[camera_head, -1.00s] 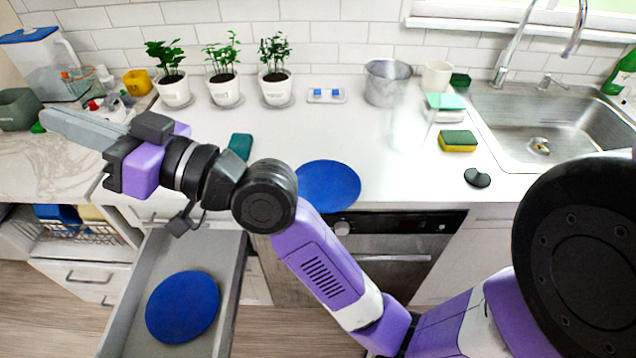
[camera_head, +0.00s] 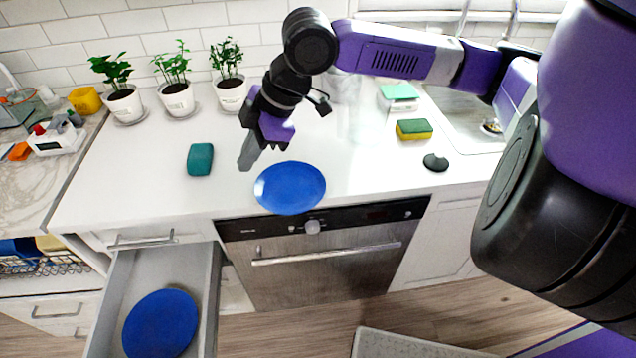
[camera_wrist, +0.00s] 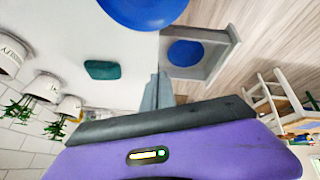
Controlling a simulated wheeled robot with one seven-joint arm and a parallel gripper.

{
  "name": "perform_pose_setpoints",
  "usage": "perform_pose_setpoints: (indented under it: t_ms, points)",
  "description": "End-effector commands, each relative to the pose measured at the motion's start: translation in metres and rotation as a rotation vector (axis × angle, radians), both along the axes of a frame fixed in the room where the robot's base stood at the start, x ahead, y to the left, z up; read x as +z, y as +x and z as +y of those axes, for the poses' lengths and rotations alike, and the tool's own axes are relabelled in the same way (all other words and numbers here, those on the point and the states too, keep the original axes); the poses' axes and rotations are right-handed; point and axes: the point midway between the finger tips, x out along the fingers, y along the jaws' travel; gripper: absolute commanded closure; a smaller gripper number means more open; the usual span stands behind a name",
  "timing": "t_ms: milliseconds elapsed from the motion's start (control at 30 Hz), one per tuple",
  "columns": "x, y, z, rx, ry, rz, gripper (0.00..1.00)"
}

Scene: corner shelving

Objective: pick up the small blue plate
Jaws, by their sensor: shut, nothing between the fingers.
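One blue plate (camera_head: 290,188) lies flat on the white counter near its front edge, above the dishwasher. In the wrist view it is cut off by the top edge (camera_wrist: 143,10). A second blue plate (camera_head: 160,323) lies in the open drawer (camera_head: 211,290), lower left; it also shows in the wrist view (camera_wrist: 186,53). I cannot tell for certain which plate is the smaller. My gripper (camera_head: 246,163) is shut and empty, above the counter just left of the counter plate, fingers pointing down. Its fingers show in the wrist view (camera_wrist: 158,92).
A teal sponge-like block (camera_head: 201,159) lies left of my gripper. Several potted plants (camera_head: 177,98) stand along the wall. A yellow-green sponge (camera_head: 414,129) and a black object (camera_head: 435,162) lie to the right. The dishwasher (camera_head: 310,275) is below the counter plate.

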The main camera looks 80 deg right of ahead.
Motion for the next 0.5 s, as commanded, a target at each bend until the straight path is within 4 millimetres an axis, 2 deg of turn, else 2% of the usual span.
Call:
perform_pose_setpoints:
  t_ms: [33, 100, 233, 333, 400, 500]
  points:
    - [-0.008, -0.031, -0.026, -0.037, -0.04, 0.09, 1.0]
    - [-0.018, -0.07, -0.052, -0.077, -0.074, 0.204, 1.0]
    - [-0.026, -0.133, -0.084, -0.143, -0.109, 0.372, 1.0]
    - [-0.027, -0.165, -0.097, -0.176, -0.12, 0.453, 1.0]
    - [-0.027, -0.178, -0.101, -0.19, -0.121, 0.485, 1.0]
    - [-0.031, -0.185, -0.103, -0.196, -0.123, 0.504, 1.0]
